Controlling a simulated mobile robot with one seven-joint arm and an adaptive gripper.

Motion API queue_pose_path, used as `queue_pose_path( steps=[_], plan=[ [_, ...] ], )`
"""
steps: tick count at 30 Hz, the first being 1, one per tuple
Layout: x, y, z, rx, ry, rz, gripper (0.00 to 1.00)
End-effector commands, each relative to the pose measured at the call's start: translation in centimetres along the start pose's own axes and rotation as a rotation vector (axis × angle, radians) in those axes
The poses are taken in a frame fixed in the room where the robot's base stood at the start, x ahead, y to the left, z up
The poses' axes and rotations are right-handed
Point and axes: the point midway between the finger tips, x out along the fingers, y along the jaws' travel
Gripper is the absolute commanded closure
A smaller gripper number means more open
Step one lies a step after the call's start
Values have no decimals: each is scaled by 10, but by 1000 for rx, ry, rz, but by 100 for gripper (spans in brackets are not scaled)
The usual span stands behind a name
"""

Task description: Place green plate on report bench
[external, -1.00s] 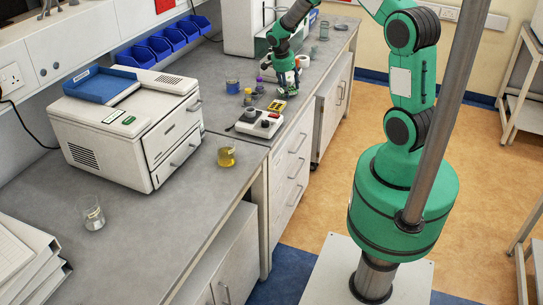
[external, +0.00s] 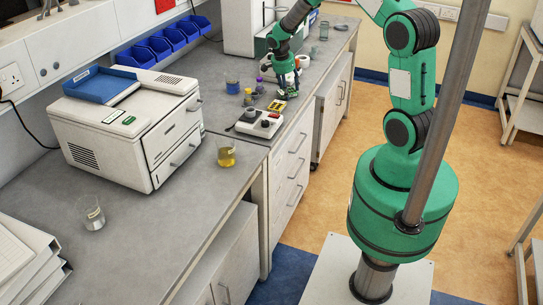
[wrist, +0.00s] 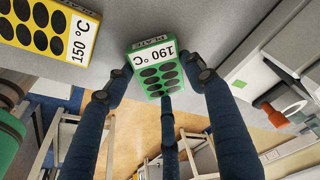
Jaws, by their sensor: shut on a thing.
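The green plate (wrist: 158,75) is a small block with dark oval wells and a white "190 °C" label. In the wrist view it sits between the dark blue fingers of my gripper (wrist: 163,80), which are closed around it. In the external view my gripper (external: 287,90) points down at the far front edge of the grey bench, and the plate is mostly hidden by the fingers. Whether the plate touches the benchtop I cannot tell. No surface in view is clearly marked as the report bench.
A yellow plate (wrist: 48,27) labelled "150 °C" lies close by; it also shows in the external view (external: 277,105). A white control box (external: 259,123), a blue pot (external: 232,88) and a yellow beaker (external: 226,154) stand nearby.

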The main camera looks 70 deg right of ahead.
Motion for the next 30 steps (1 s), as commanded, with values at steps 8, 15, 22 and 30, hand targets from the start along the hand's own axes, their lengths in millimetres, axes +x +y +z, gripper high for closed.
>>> queue_pose_path(
  steps=[8, 15, 22, 30],
  plan=[
    [5, 0, 1, 0, 0, 0, 69],
    [10, 1, 3, 0, -1, 2, 69],
    [17, 2, 5, -1, -2, 4, 69],
    [24, 4, 8, -2, -4, 9, 69]
  ],
)
